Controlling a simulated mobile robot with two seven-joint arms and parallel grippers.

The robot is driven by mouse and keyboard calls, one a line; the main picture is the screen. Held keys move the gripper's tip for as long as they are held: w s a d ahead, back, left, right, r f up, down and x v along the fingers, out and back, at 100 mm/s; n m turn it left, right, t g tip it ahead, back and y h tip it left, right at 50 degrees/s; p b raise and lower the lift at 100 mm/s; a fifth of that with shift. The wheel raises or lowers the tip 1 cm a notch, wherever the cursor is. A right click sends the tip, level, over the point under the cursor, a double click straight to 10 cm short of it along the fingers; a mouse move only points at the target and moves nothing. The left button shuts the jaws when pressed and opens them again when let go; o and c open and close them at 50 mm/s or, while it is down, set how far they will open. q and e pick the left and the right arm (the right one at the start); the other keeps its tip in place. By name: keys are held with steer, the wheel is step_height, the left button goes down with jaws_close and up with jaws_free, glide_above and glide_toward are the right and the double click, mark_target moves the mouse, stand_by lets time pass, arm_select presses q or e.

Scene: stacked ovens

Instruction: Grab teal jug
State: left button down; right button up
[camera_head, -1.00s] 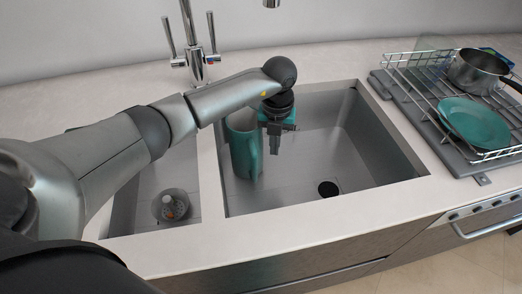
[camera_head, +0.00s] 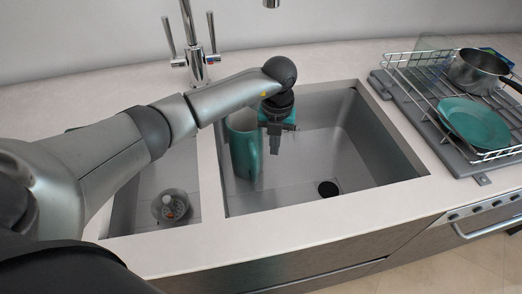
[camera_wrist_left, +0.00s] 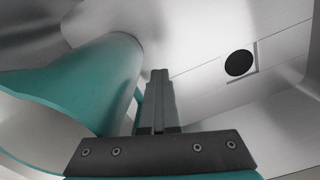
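The teal jug (camera_head: 244,150) stands upright in the larger sink basin, against its left side. In the left wrist view the jug (camera_wrist_left: 90,80) fills the left, its open rim toward the camera. My left gripper (camera_head: 275,146) points down into the basin just right of the jug. In the wrist view its fingers (camera_wrist_left: 159,100) are close together beside the jug's wall, with a bit of teal handle showing at their left edge. They look shut on the handle, though the contact itself is mostly hidden. My right gripper is out of view.
The steel sink (camera_head: 300,207) has walls around the jug and a drain (camera_head: 328,188) in its floor. The basin's right half is empty. A tap (camera_head: 197,62) stands behind. A dish rack (camera_head: 413,84) at right holds a teal plate (camera_head: 474,122) and a pot (camera_head: 474,72).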

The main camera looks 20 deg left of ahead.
arm_select(q)
steer(key=c, duration=1.6)
jaws_free()
steer(key=c, duration=1)
jaws_free()
steer(key=shift+o, duration=0.2)
